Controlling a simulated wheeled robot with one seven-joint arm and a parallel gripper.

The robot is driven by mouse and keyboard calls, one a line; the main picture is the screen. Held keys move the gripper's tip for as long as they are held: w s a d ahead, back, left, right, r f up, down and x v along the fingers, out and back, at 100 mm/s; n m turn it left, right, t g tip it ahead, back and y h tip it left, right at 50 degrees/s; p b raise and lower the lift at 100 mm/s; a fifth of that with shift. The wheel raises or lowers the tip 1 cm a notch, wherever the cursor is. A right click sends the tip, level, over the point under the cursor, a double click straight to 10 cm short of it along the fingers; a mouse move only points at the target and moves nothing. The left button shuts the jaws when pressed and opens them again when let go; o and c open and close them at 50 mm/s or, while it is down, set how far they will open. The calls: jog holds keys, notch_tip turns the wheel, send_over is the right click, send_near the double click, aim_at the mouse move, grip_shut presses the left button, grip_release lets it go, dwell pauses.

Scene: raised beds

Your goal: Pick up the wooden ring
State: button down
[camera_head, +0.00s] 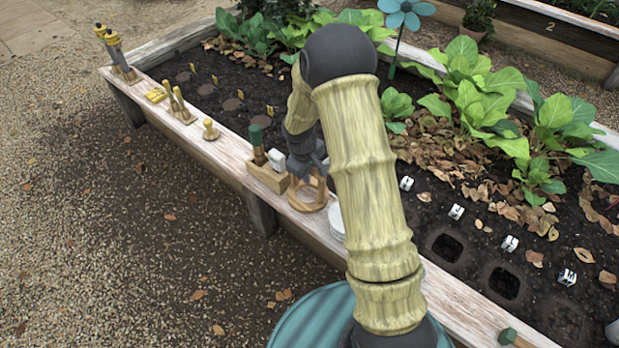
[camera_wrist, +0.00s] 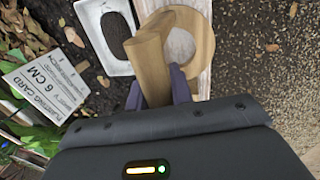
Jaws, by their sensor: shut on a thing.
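The wooden ring (camera_head: 308,206) is pale wood, with an upright wooden piece that appears joined to it. It is at or just above the plank rim of the bed; I cannot tell if it touches. In the wrist view the ring (camera_wrist: 205,40) lies to the right of the upright piece, over the plank. My gripper (camera_head: 308,170) comes from above, its purple-grey fingers (camera_wrist: 157,90) on both sides of the upright piece, shut on it. The fingers partly hide its lower end.
A wooden block with a green-topped tool (camera_head: 266,175) stands just left of the ring. A white tray (camera_wrist: 105,35) with a dark oval inside is close beside it in the wrist view. The planting card (camera_wrist: 45,92) stands near the soil. Plank rim (camera_head: 225,150) holds small tools farther left.

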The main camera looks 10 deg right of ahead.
notch_tip(320, 180, up, 7)
jog(key=shift+f+p, duration=0.15)
jog(key=shift+p, duration=0.75)
jog(key=shift+f, duration=0.1)
